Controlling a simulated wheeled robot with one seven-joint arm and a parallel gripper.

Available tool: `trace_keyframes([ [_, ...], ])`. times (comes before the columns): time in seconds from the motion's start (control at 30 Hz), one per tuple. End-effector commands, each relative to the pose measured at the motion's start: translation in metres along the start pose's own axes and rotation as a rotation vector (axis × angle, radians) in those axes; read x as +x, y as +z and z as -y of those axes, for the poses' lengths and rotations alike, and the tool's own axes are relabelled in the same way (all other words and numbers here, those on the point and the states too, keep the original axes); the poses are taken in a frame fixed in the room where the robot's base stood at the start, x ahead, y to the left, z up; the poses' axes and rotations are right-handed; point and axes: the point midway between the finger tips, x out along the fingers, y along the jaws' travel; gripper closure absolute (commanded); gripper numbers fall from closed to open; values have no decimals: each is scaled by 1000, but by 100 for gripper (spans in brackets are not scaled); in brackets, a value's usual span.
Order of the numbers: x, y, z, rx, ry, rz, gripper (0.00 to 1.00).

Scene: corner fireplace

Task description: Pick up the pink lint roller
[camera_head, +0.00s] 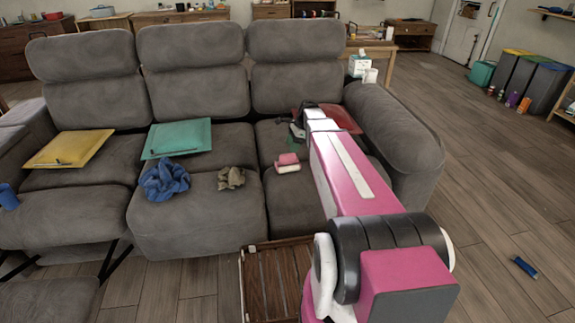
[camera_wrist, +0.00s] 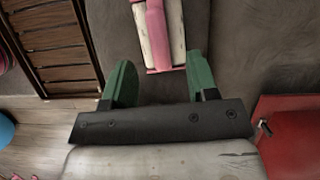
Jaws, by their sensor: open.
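The pink lint roller (camera_head: 288,162), pink with white parts, lies on the seat of the grey sofa, just left of and nearer than my gripper (camera_head: 297,132) in the head view. In the wrist view the lint roller (camera_wrist: 156,25) is at the top centre and runs off the upper edge. Its lower end shows in line with the gap between the two green fingertips of my gripper (camera_wrist: 160,64). The fingers are apart with nothing held between them. I cannot tell how high they are above the seat.
A brown crumpled cloth (camera_head: 231,178) and a blue one (camera_head: 165,180) lie left of the roller. A slatted wooden table (camera_head: 270,280) stands before the sofa.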

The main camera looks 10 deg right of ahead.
Motion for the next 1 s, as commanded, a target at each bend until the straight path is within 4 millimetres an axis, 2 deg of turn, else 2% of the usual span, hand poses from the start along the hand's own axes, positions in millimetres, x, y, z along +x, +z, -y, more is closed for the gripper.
trace_keyframes([
  [0.1,18,0,0,0,2,0,47],
  [0.37,35,0,-1,-1,0,0,47],
  [0.63,71,0,-2,-2,2,0,47],
  [0.93,78,0,-2,-2,-1,-1,47],
  [1.0,78,0,-2,-2,-1,-1,70],
])
